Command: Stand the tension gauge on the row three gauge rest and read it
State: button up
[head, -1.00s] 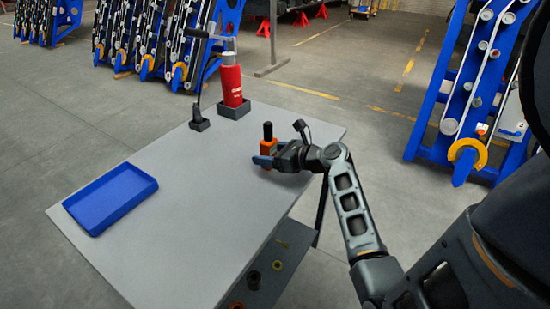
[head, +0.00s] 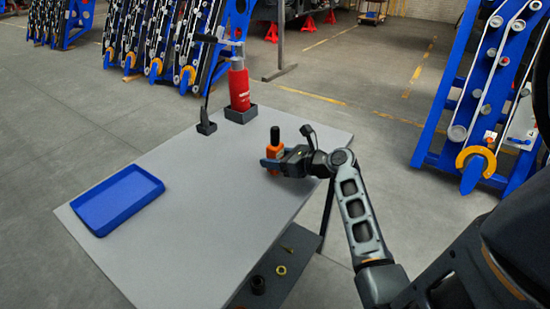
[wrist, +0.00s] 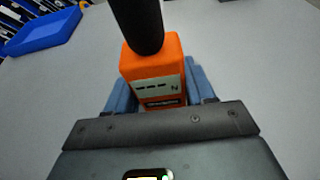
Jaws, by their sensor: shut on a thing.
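The tension gauge (head: 274,148) is an orange box with a black cylindrical handle on top. It is upright at the right part of the grey table. My gripper (head: 270,163) is shut on it, with blue fingers on both sides of the orange body. In the wrist view the gauge (wrist: 155,75) faces the camera, and its small display shows dashes and an "N". My gripper (wrist: 160,95) hides its lower end, so I cannot tell whether it touches the table. I cannot make out which place is the row three gauge rest.
An empty blue tray (head: 118,200) lies on the table (head: 190,225) at left. A red cylinder (head: 239,88) in a dark holder and a black stand (head: 206,127) are at the far edge. Blue racks with belts and rollers (head: 478,100) stand at right and back left.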

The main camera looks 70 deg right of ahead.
aim_at(275, 141)
jog(key=shift+r+p, duration=3.05)
jog(key=shift+p, duration=0.25)
jog(key=shift+f, duration=0.1)
